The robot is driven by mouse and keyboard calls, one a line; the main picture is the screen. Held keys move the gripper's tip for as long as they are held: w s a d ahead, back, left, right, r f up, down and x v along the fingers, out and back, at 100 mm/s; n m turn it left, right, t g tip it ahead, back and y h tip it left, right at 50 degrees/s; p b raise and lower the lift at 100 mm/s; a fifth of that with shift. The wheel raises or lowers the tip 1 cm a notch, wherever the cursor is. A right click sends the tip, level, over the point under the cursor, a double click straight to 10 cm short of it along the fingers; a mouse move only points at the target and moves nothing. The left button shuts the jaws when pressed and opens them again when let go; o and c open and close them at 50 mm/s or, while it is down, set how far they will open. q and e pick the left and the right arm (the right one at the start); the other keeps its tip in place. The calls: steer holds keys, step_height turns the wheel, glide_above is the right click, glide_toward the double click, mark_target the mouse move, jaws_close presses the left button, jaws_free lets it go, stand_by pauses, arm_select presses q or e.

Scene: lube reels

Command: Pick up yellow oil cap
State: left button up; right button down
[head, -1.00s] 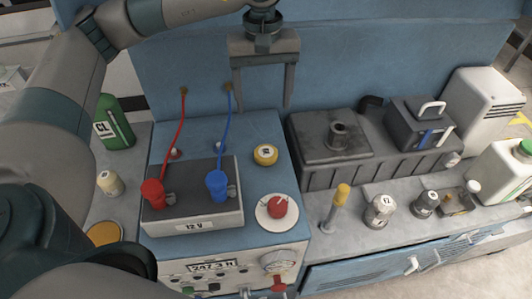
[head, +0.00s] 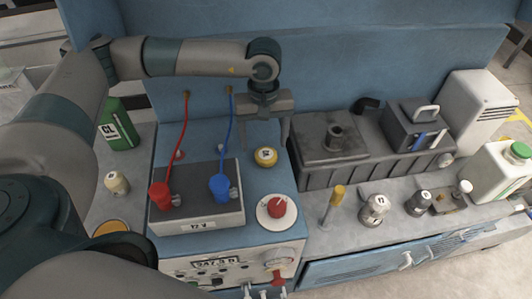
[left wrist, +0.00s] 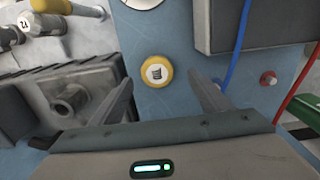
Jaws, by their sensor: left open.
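The yellow oil cap (head: 265,156) is a round yellow disc with a pale centre and a dark oil mark. It lies on the blue top of the machine, behind the red knob. In the left wrist view the cap (left wrist: 157,72) is just beyond the fingertips, midway between them. My left gripper (head: 264,142) is open and points down, close above the cap and not touching it. Both fingers also show in the left wrist view (left wrist: 160,92), spread and empty. My right gripper is not in view.
A 12 V battery box (head: 196,200) with red and blue leads stands left of the cap. The dark grey engine block (head: 330,150) is close on the right. The red knob on a white disc (head: 277,206) is in front. Several small bottles stand on the right shelf.

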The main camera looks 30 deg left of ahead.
mark_target(266, 154)
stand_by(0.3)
arm_select(q)
steer(key=shift+w+d+f+p, duration=0.1)
steer(key=shift+w+f+p, duration=0.05)
steer(key=shift+f+p, duration=0.6)
steer(key=f+p, duration=0.1)
steer(key=f, duration=0.1)
steer(key=shift+w+f+p, duration=0.2)
steer(key=shift+f+p, duration=0.15)
steer(key=shift+f, duration=0.55)
steer(key=c, duration=1.2)
steer(key=shift+c, duration=0.2)
steer(key=shift+r, duration=0.15)
